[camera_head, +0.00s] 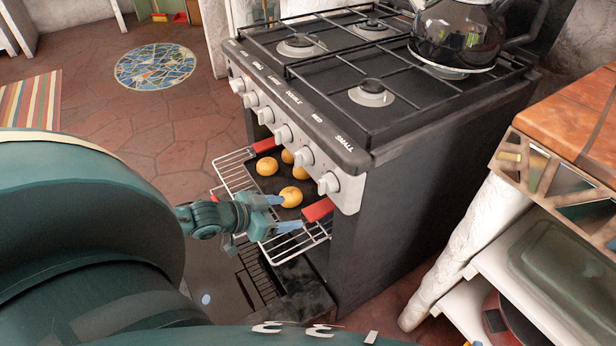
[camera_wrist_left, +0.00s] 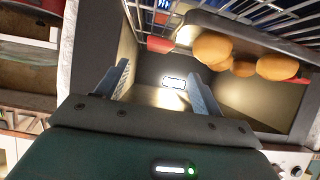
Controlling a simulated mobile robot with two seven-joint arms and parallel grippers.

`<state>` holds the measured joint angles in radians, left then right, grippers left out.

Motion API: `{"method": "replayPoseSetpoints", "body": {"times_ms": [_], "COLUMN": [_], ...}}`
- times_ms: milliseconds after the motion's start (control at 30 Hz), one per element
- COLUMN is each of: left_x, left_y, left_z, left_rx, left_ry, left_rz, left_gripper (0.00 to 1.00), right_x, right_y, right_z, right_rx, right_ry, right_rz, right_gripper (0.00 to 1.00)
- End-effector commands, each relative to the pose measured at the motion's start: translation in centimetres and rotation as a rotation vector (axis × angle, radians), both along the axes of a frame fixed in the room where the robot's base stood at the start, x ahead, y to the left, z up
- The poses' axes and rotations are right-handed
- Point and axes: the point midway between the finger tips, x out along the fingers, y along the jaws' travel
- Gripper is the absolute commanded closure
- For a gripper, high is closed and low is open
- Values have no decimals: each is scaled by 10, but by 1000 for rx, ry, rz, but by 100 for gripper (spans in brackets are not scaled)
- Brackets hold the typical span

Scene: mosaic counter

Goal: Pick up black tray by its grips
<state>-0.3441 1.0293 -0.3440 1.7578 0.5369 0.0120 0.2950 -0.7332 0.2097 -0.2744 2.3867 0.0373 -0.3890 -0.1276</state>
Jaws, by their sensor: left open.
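The black tray (camera_head: 272,183) lies on a pulled-out wire rack in the oven opening and holds several round orange-brown buns (camera_head: 291,196). It has a red grip at the far left (camera_head: 265,145) and one at the near right (camera_head: 318,209). My left gripper (camera_head: 289,213) is open and empty, with its fingers pointing toward the near red grip but apart from it. In the left wrist view the tray (camera_wrist_left: 215,22) is at the top right, with a red grip (camera_wrist_left: 160,44) beyond the open fingers (camera_wrist_left: 159,70). My right gripper is out of view.
The wire rack (camera_head: 231,174) sticks out around the tray. The stove front with its knobs (camera_head: 284,134) overhangs the tray. A kettle (camera_head: 458,35) stands on the hob. Tiled floor (camera_head: 130,115) lies open at left.

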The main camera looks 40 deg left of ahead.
Motion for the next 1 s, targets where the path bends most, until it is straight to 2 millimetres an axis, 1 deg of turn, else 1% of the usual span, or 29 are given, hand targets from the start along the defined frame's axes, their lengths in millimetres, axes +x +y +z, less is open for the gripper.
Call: {"method": "replayPoseSetpoints", "body": {"times_ms": [33, 100, 300, 400, 633, 900, 1000], "left_x": [7, 17, 43, 51, 62, 93, 99], "left_y": [-3, -7, -18, -21, -27, -41, -43], "left_z": [-6, -11, -27, -31, -36, -52, -54], "left_rx": [-2, -1, -2, 0, -1, 0, 0], "left_ry": [-4, -6, -4, -2, -2, -2, -1], "left_rz": [0, 0, 0, 0, -1, 1, 0], "left_gripper": [33, 33, 33, 33, 33, 33, 33], "right_x": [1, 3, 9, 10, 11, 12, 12], "right_y": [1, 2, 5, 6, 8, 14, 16], "right_z": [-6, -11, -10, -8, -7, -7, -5], "right_rx": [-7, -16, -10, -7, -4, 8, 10], "right_ry": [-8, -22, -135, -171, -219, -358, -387], "right_rz": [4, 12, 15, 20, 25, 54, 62], "right_gripper": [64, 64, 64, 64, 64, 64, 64]}}
